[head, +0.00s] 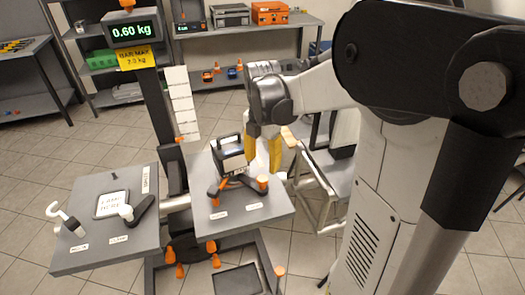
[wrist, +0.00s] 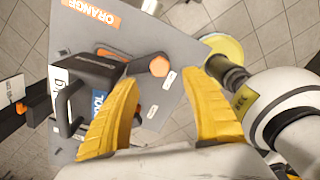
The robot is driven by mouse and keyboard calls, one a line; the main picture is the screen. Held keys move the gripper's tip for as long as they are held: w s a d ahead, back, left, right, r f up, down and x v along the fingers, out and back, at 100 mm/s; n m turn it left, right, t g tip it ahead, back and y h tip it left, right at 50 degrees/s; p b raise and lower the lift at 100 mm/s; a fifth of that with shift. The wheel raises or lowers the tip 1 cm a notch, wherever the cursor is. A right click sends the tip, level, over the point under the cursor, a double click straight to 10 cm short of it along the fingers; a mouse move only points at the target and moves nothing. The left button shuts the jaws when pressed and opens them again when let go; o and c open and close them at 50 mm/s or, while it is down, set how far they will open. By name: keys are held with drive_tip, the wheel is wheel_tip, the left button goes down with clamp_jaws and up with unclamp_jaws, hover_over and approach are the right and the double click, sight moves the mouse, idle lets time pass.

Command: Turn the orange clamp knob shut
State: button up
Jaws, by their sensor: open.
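The orange clamp knob (head: 262,183) sits at the right end of a black clamp arm on the right-hand grey plate (head: 268,208). In the wrist view the knob (wrist: 159,66) looks hexagonal and shows in the gap between my fingertips, nearer the left one. My gripper (head: 262,168), with two yellow fingers, is open and empty, pointing down just above the knob. It also shows open in the wrist view (wrist: 160,80). I cannot tell how far above the knob the tips are. A black box with a handle (head: 229,157) stands behind the clamp.
An orange lever (head: 214,190) is on the same plate, left of the knob. A post carries a scale display (head: 131,29) reading 0.60 kg. Shelves stand at the back.

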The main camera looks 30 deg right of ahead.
wheel_tip(320, 180, up, 5)
drive_tip(key=shift+f, duration=0.15)
drive_tip(key=shift+a, duration=0.1)
idle(0.4)
drive_tip(key=s+a+r+m+t, duration=0.1)
drive_tip(key=s+a+m+t, duration=0.6)
drive_tip(key=m, duration=1.4)
drive_tip(key=shift+s+a+m+b, duration=0.45)
drive_tip(key=shift+s+a, duration=1.45)
drive_tip(key=shift+a, duration=1.25)
